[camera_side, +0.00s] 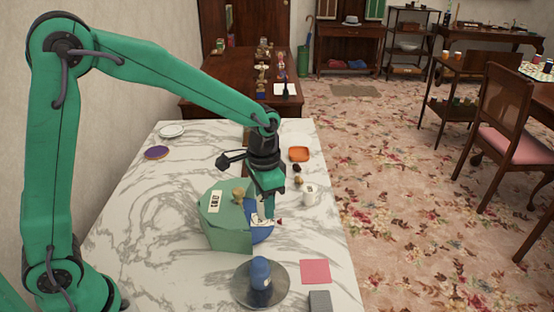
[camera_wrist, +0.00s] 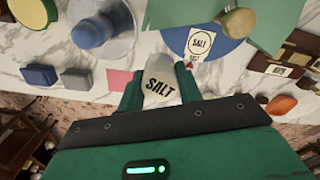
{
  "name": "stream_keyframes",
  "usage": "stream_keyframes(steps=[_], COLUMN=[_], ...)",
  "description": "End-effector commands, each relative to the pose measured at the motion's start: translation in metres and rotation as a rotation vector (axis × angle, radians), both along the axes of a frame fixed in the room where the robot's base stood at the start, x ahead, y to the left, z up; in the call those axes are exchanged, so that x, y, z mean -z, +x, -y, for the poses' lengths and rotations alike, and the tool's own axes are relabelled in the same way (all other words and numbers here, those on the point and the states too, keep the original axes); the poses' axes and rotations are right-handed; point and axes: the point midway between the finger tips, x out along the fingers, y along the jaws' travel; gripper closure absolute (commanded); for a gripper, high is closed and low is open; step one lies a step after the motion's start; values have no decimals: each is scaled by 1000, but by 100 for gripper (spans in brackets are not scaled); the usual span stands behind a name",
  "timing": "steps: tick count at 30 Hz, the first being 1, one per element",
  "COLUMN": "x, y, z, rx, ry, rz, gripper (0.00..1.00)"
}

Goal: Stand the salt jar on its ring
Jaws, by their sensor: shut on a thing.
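My gripper (camera_side: 267,206) is shut on the salt jar, a pale jar lettered SALT (camera_wrist: 160,86) between the fingers in the wrist view. In the side view the fingers cover much of it. The ring is a dark circle around the word SALT on a white patch (camera_wrist: 201,43), on a blue surface (camera_wrist: 228,53) showing in the opening of a green many-sided cover (camera_side: 226,238). In the wrist view the jar is just left of and below the ring. I cannot tell whether the jar touches the blue surface.
A brass knob (camera_side: 238,194) stands on the cover. A white jar (camera_side: 310,195) stands to the right. A blue knob-shaped thing (camera_side: 260,273) sits on a clear disc nearer the camera. A pink square (camera_side: 315,271) and an orange dish (camera_side: 299,154) lie along the right edge. The marble tabletop's left is mostly clear.

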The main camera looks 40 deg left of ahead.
Motion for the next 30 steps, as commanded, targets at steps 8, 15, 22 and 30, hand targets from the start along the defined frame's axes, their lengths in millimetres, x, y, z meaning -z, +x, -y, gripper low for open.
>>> stream_keyframes(steps=[8,15,22,30], x=[28,44,47,64], y=[25,40,43,42], z=[-39,-62,-66,-65], rx=[-4,-2,0,0], ry=[0,0,0,0], rz=[-2,0,1,-2], gripper=[89,89,89,89])
